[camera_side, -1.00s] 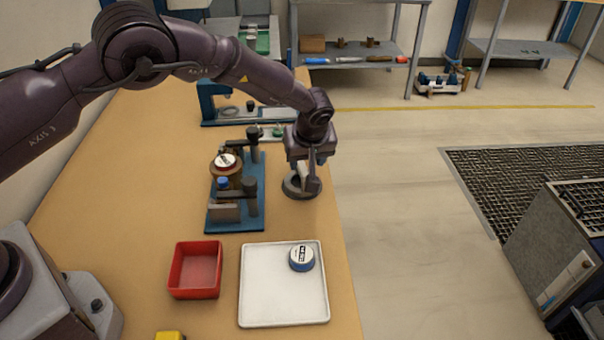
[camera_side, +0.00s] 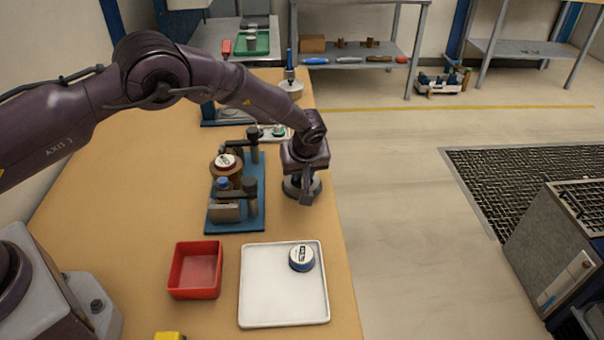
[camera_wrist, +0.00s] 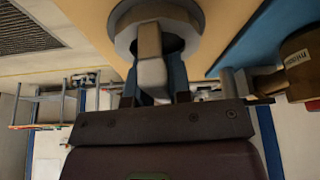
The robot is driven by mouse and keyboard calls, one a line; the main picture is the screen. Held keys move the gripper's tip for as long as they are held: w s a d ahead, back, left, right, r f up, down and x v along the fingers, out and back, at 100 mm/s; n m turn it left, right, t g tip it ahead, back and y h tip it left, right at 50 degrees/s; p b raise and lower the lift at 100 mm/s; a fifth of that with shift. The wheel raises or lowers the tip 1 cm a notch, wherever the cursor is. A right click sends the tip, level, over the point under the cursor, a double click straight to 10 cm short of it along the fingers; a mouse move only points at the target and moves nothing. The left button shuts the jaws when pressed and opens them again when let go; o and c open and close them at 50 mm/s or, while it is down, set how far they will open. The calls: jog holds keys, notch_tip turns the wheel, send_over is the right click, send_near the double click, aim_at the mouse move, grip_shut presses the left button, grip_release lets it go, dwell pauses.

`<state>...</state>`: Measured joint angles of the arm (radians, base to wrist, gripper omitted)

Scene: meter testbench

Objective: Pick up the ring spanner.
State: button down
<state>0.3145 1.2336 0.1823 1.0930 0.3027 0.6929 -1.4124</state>
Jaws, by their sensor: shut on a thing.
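My gripper (camera_side: 305,192) is low over the right part of the bench, beside the blue fixture. In the wrist view my gripper (camera_wrist: 152,68) reaches into the opening of a round grey ring-shaped piece (camera_wrist: 126,32). The same dark round piece (camera_side: 290,187) shows in the side view, partly behind the jaws. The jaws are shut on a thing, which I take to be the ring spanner. The spanner is mostly hidden by the gripper, so its full shape cannot be made out.
A blue fixture (camera_side: 258,218) with a brown round holder and meter (camera_side: 226,162) stands just left. In front are a red bin (camera_side: 178,290) and a white tray (camera_side: 284,316) with a round blue-and-white meter (camera_side: 302,257). The bench's right edge is close.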

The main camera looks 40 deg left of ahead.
jog(key=shift+r, duration=0.45)
notch_tip(320, 180, up, 3)
jog(key=shift+f, duration=0.2)
jog(key=s+r, duration=0.3)
jog(key=s, duration=0.1)
jog(key=s+a+r, duration=0.1)
jog(key=s+r, duration=0.2)
jog(key=s, duration=0.1)
jog(key=s+r, duration=0.3)
jog(key=s, duration=0.2)
jog(key=shift+a+r, duration=0.1)
jog(key=shift+a, duration=0.1)
jog(key=shift+s+a+r, duration=0.1)
jog(key=shift+s+r, duration=0.05)
jog(key=shift+s, duration=0.3)
